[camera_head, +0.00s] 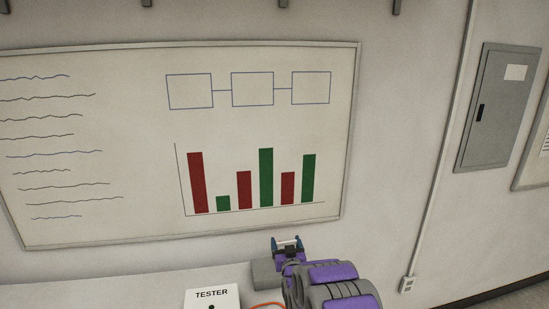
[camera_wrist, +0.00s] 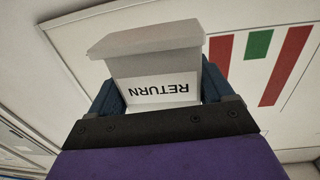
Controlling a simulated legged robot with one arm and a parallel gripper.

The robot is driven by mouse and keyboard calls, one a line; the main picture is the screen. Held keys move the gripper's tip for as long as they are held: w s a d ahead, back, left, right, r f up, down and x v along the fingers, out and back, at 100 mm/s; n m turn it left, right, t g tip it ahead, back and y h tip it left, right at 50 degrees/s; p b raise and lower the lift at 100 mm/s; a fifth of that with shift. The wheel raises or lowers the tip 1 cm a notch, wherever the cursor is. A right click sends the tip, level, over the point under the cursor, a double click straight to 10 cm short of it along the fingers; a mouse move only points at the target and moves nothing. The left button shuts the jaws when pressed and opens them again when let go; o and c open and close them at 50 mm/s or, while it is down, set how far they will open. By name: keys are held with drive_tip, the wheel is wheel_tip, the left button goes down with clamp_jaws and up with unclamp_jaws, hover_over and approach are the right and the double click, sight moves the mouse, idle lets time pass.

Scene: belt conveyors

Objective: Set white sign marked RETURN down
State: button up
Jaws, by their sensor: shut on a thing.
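The white sign marked RETURN (camera_wrist: 155,65) fills the middle of the wrist view, a pale grey-white block whose label reads upside down there. The dark blue fingers of my gripper (camera_wrist: 162,95) stand on its left and right sides and are shut on it. In the head view my gripper (camera_head: 287,244) is at the lower middle, at the end of my purple and grey arm, in front of the wall below the whiteboard. The sign is hard to make out in the head view. I cannot tell its height above the counter.
A pale counter (camera_head: 140,290) runs along the wall at the lower left. A white box marked TESTER (camera_head: 212,297) and a grey block (camera_head: 264,273) stand on it, with an orange cable (camera_head: 268,304) nearby. A whiteboard (camera_head: 130,235) hangs behind, and a grey wall cabinet (camera_head: 500,110) at right.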

drive_tip(key=s+d+r+m+h, duration=0.1)
drive_tip(key=s+d, duration=0.4)
drive_tip(key=s, duration=0.3)
drive_tip(key=s+d+r+h, duration=0.1)
drive_tip(key=s+d+h, duration=0.1)
drive_tip(key=s+d, duration=0.4)
drive_tip(key=w+a+f+n+y, duration=0.2)
drive_tip(key=w+a+y, duration=0.2)
drive_tip(key=w+a, duration=1.4)
drive_tip(key=shift+w+a+f, duration=0.15)
drive_tip(key=shift+w, duration=1.1)
drive_tip(key=shift+f+b, duration=0.9)
drive_tip(key=shift+f, duration=3.85)
drive_tip(key=shift+f, duration=0.2)
drive_tip(key=o, duration=0.9)
